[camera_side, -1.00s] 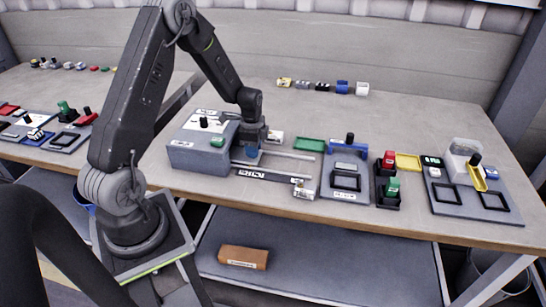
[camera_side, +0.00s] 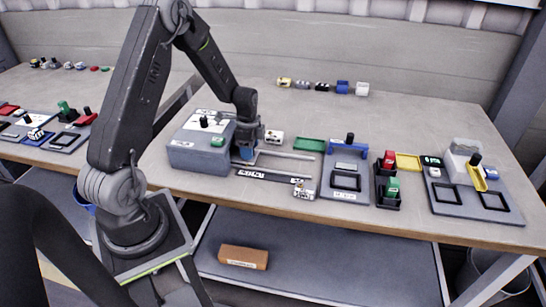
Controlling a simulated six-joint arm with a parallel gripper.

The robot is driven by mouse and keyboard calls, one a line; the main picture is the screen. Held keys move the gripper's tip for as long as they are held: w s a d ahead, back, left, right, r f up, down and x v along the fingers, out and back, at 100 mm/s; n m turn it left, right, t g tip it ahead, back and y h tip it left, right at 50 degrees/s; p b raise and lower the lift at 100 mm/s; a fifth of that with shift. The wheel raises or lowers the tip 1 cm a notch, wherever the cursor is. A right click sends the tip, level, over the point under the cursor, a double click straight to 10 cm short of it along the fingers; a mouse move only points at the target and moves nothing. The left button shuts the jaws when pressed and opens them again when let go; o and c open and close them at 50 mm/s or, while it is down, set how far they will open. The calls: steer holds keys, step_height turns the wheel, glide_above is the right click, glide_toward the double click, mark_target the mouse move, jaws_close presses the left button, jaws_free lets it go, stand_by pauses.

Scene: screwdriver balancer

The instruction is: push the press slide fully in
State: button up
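The press is a grey box (camera_side: 200,155) at the left of the bench, with a white top, a black knob and a green button. Two light rails (camera_side: 285,154) run from it to the right. My gripper (camera_side: 246,153) points down over the rails, right beside the press's right side. A small blue part (camera_side: 243,154) shows at the fingertips; I cannot tell whether it belongs to the slide. The slide itself is mostly hidden behind my gripper. I cannot tell whether the fingers are open or shut, or whether they touch it.
A white labelled block (camera_side: 275,137) stands just behind the rails, another (camera_side: 303,191) at their front right end. A green tray (camera_side: 310,145), a grey-blue fixture (camera_side: 346,181) and a black holder (camera_side: 387,190) stand further right.

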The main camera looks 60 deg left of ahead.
stand_by(0.4)
steer(key=shift+r, duration=3.55)
steer(key=shift+d+r, duration=0.25)
steer(key=s+d+r+n+t, duration=0.1)
steer(key=s+d+r+n, duration=0.1)
steer(key=d+r, duration=0.5)
steer(key=s+d+r+n+t, duration=0.2)
steer(key=s+d+r, duration=0.1)
steer(key=d+r, duration=0.45)
steer(key=s+d+r+n+t, duration=0.1)
steer(key=s+d, duration=0.1)
steer(key=s, duration=0.1)
steer(key=s+d+r+n, duration=0.2)
steer(key=s+d, duration=0.1)
steer(key=s, duration=0.1)
steer(key=s+d+r+n+t, duration=0.1)
steer(key=s+d+n, duration=0.1)
steer(key=s+d, duration=0.1)
steer(key=shift+s+d+r+t, duration=0.3)
steer(key=shift+s+r, duration=0.1)
steer(key=shift+s, duration=0.25)
steer(key=shift+c, duration=0.2)
